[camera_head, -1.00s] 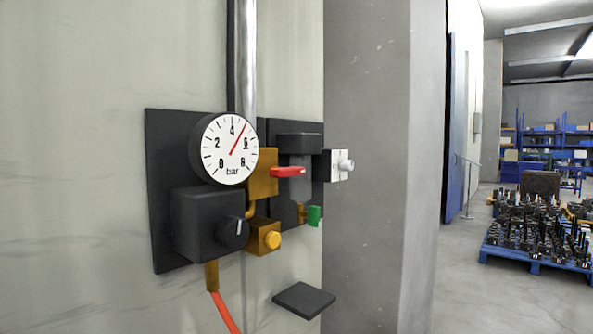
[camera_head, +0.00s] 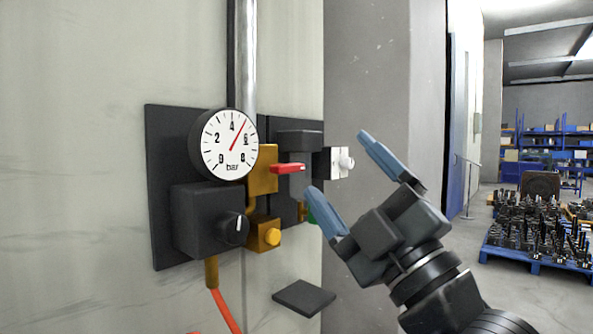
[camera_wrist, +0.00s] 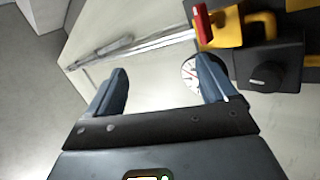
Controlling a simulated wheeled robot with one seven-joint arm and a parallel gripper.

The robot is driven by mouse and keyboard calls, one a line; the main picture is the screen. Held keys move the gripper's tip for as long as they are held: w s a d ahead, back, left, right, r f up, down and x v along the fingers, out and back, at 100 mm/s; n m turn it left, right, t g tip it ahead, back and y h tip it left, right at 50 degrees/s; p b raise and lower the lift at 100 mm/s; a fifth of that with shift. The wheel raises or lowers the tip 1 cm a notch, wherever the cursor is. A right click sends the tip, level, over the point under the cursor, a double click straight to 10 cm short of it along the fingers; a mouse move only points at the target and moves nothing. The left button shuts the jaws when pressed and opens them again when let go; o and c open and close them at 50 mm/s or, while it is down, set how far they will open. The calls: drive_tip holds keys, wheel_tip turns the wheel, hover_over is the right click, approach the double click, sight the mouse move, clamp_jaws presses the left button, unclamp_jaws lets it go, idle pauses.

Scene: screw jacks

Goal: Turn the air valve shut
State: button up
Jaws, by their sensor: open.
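The air valve has a red lever handle (camera_head: 287,169) on a brass body (camera_head: 263,171) at the wall panel; the lever points out to the right in the head view. In the wrist view the red handle (camera_wrist: 201,23) is at the top, beyond the right finger. The pressure gauge (camera_head: 230,144) reads between 4 and 6 bar. My gripper (camera_head: 346,172) is open and empty, in front of and right of the panel, with its blue fingers apart. It also shows in the wrist view (camera_wrist: 163,88). Neither finger visibly touches the lever. The green handle (camera_head: 312,217) is partly hidden by a finger.
A black box with a knob (camera_head: 235,229), a yellow button (camera_head: 272,237) and a white fitting (camera_head: 340,162) project from the panel. A dark small shelf (camera_head: 304,298) sticks out below. A grey pillar (camera_head: 372,75) stands right. A blue pallet (camera_head: 535,262) is farther off.

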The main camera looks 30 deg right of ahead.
wheel_tip(320, 180, up, 6)
drive_tip(key=a+n+g+y, duration=0.1)
drive_tip(key=n+g+y, duration=0.1)
drive_tip(key=n+y, duration=0.65)
drive_tip(key=n+g+h, duration=0.5)
drive_tip(key=n+g, duration=0.2)
drive_tip(key=n, duration=1)
approach(293, 165)
drive_tip(key=w, duration=0.1)
drive_tip(key=shift+p+x, duration=0.85)
drive_tip(key=shift+x, duration=3.4)
drive_tip(key=shift+a, duration=0.15)
drive_tip(key=c, duration=1.1)
